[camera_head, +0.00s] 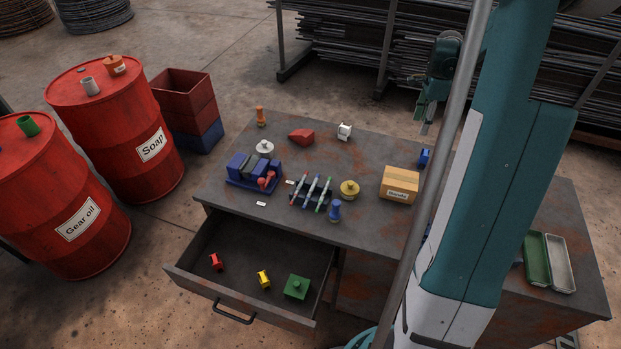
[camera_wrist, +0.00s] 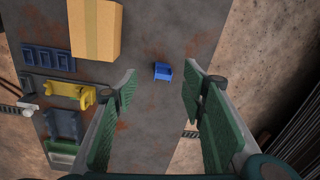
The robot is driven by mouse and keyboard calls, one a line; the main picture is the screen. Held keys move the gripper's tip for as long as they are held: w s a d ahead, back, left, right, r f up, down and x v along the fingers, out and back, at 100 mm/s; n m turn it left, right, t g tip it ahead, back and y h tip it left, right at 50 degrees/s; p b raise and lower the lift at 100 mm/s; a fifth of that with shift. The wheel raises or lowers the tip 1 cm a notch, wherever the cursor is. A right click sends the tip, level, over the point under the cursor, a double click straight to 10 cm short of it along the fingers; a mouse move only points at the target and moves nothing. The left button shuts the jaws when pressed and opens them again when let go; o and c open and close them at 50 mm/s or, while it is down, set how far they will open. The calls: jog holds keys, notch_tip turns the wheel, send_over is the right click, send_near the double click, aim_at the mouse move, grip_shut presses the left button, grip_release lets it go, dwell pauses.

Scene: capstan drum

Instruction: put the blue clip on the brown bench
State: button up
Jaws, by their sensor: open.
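A small blue clip (camera_head: 423,157) lies on the grey, rust-patched worktop (camera_head: 240,133), right of the cardboard box in the head view. In the wrist view the blue clip (camera_wrist: 163,71) appears between the two fingertips, with the surface beyond them. My gripper (camera_head: 427,122) is above the far side of the worktop, fingers pointing down. No separate, clearly brown bench shows; the worktop has brown rust patches.
The cardboard box (camera_head: 399,184) stands near the clip. Several small items, including a yellow knob (camera_head: 349,189), cover the middle of the worktop. An open drawer (camera_head: 245,315) juts out in front, holding red, yellow and green pieces. Red drums (camera_head: 115,128) stand at left.

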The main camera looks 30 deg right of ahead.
jog(key=s+a+r+n+t, duration=0.1)
jog(key=a+r+n, duration=0.35)
jog(key=a, duration=0.65)
jog(key=s+a+r+n+t+h, duration=0.1)
jog(key=a+r+n, duration=0.2)
jog(key=a+r, duration=0.5)
jog(key=s+a+r+n+t, duration=0.1)
jog(key=a+r+n, duration=0.25)
jog(key=a, duration=0.95)
jog(key=s+a+n+t, duration=0.2)
jog(key=s+a+n, duration=0.5)
jog(key=a, duration=0.5)
jog(key=s+a+n+t+y, duration=0.1)
jog(key=s+a+n, duration=0.5)
jog(key=s+a, duration=0.3)
jog(key=a+f, duration=0.1)
jog(key=a, duration=0.1)
jog(key=shift+s+a+n+t, duration=0.25)
jog(key=shift+a+n+t, duration=0.15)
notch_tip(320, 180, down, 21)
jog(key=b, duration=2.1)
jog(key=shift+c, duration=0.5)
